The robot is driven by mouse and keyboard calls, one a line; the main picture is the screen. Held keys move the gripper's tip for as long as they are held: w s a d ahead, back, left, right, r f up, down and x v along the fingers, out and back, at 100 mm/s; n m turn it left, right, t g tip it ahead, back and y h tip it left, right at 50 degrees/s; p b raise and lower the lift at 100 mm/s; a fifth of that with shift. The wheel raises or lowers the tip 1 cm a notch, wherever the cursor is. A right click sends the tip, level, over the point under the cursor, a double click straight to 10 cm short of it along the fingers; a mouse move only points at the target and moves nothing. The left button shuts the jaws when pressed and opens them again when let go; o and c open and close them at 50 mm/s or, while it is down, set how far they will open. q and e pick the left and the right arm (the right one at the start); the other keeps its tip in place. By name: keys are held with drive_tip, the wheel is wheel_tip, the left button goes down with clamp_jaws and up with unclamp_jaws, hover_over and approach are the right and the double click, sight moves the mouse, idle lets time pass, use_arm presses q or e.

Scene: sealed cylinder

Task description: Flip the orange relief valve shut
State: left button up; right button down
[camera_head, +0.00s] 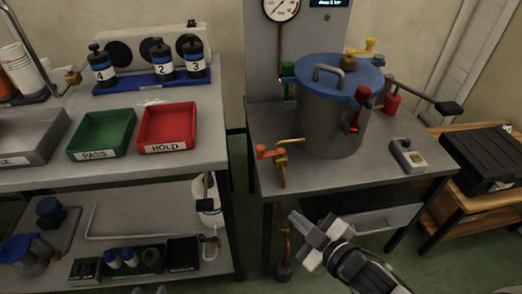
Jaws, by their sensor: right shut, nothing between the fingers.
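The orange relief valve (270,152) sits at the left front part of the right-hand table, on a brass pipe. Its orange handle points left, roughly level, and a brass arm reaches right from the fitting. The grey cylinder (333,125) with a blue lid (338,75) stands behind it to the right. My right gripper (305,224) comes in from the lower right. It is shut and empty, in front of the table's edge, below and to the right of the valve and apart from it.
The right-hand table (385,172) also holds a small grey switch box (408,155). A gauge (281,7) is on the panel behind. The left bench carries a green tray (102,134) and a red tray (167,127). A gap separates bench and table.

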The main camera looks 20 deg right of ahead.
drive_tip(key=w+d+r+n+t+y+b, duration=0.15)
drive_tip(key=w+d+n+y+b, duration=0.35)
drive_tip(key=n, duration=0.9)
drive_tip(key=w+a+n+y+p, duration=0.1)
drive_tip(key=w+a, duration=0.4)
drive_tip(key=w, duration=0.7)
drive_tip(key=shift+w+a+r+n+g, duration=0.15)
drive_tip(key=shift+a+r+n+g, duration=0.15)
drive_tip(key=shift+r+g, duration=0.05)
drive_tip(key=shift+p+x, duration=0.35)
drive_tip(key=shift+x, duration=0.6)
drive_tip(key=shift+a, duration=0.1)
